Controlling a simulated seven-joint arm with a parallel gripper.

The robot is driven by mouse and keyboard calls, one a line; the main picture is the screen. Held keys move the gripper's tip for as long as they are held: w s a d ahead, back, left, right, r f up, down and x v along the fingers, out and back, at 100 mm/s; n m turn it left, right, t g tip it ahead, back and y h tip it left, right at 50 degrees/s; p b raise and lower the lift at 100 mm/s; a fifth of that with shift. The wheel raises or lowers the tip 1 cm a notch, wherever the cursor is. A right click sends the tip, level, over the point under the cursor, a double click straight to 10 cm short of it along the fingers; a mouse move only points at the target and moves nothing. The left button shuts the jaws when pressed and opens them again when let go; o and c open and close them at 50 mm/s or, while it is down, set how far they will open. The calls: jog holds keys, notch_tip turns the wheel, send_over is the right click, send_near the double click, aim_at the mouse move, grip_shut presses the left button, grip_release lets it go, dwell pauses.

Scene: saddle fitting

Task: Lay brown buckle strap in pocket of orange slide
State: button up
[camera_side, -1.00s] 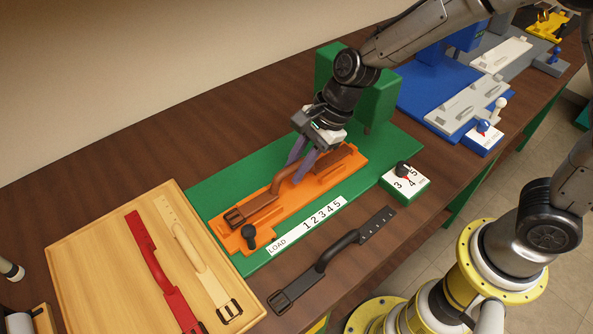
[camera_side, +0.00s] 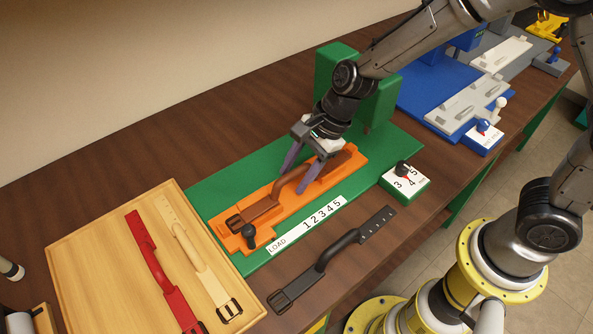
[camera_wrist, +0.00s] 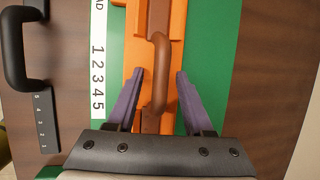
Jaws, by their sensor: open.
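The brown buckle strap (camera_side: 263,209) lies along the orange slide (camera_side: 324,185), with its buckle at the near-left end and its raised handle-like loop near the middle. The strap's brown loop (camera_wrist: 160,65) also shows in the wrist view, in line with the orange slide (camera_wrist: 178,22). My gripper (camera_side: 298,178) is open over the slide. In the wrist view its purple fingers (camera_wrist: 158,72) stand apart on either side of the strap, not touching it. The strap's far end is partly hidden by my gripper, so I cannot tell how fully it sits in the pocket.
The slide is on a green base with a LOAD scale (camera_side: 307,224) and a dial box (camera_side: 404,181). A black strap (camera_side: 330,258) lies on the table in front. A wooden tray (camera_side: 85,244) at left holds a red strap (camera_side: 160,270) and a cream strap (camera_side: 195,255).

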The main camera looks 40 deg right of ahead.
jog(key=v, duration=1.2)
jog(key=shift+r, duration=0.2)
jog(key=s+d+r+n+t+h, duration=0.1)
jog(key=s+d+r+n+h, duration=0.1)
jog(key=s+d+n, duration=0.6)
jog(key=s+d+r+n+t+h, duration=0.2)
jog(key=s+d+r+n, duration=0.1)
jog(key=s+d+n, duration=0.4)
jog(key=s+n, duration=0.2)
jog(key=s, duration=0.1)
jog(key=shift+s+d+n, duration=0.2)
jog(key=shift+d+n, duration=0.1)
jog(key=shift+d, duration=0.1)
dwell(0.8)
